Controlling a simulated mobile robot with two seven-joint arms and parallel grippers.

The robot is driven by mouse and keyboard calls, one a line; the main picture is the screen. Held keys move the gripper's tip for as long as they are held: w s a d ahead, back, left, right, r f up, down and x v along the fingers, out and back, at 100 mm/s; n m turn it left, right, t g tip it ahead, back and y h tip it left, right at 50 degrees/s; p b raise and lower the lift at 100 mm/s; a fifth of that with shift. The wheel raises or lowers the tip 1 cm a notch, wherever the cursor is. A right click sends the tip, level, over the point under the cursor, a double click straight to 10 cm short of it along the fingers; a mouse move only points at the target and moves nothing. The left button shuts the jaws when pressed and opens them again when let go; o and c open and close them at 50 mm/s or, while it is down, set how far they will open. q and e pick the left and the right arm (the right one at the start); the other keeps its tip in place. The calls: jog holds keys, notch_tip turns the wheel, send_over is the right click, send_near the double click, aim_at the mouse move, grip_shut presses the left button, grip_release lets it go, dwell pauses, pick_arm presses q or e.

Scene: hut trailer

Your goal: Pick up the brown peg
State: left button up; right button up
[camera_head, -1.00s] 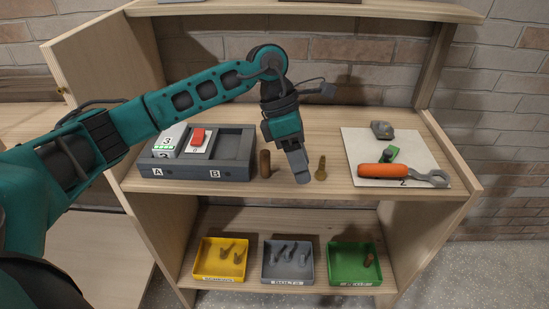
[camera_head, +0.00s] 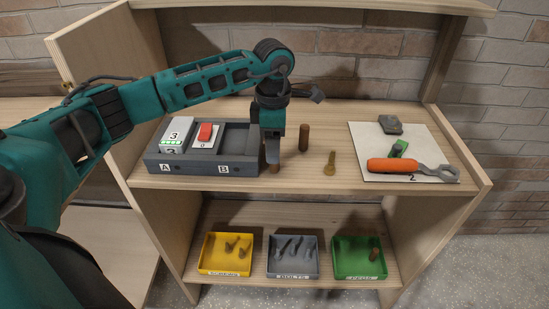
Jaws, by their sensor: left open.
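Two brown pegs stand on the upper wooden shelf. The nearer brown peg (camera_head: 274,169) is mostly hidden by my left gripper (camera_head: 273,160), and only its lower end shows. The other brown peg (camera_head: 304,137) stands upright and uncovered, a little farther back and to the right. My left gripper is open and points down at the nearer peg. I cannot tell whether its fingers touch that peg. My right gripper is not in view.
A grey two-bay tray (camera_head: 203,166) marked A and B is close left of my gripper. A brass-coloured screw (camera_head: 330,164) stands to the right. An orange-handled tool (camera_head: 392,165) lies on a white sheet (camera_head: 435,143). Yellow (camera_head: 226,273), grey (camera_head: 292,275) and green (camera_head: 359,275) bins sit below.

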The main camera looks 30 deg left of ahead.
pick_arm(q)
notch_tip(320, 180, down, 5)
jog(key=shift+d+r, duration=0.1)
grip_shut()
dwell(0.6)
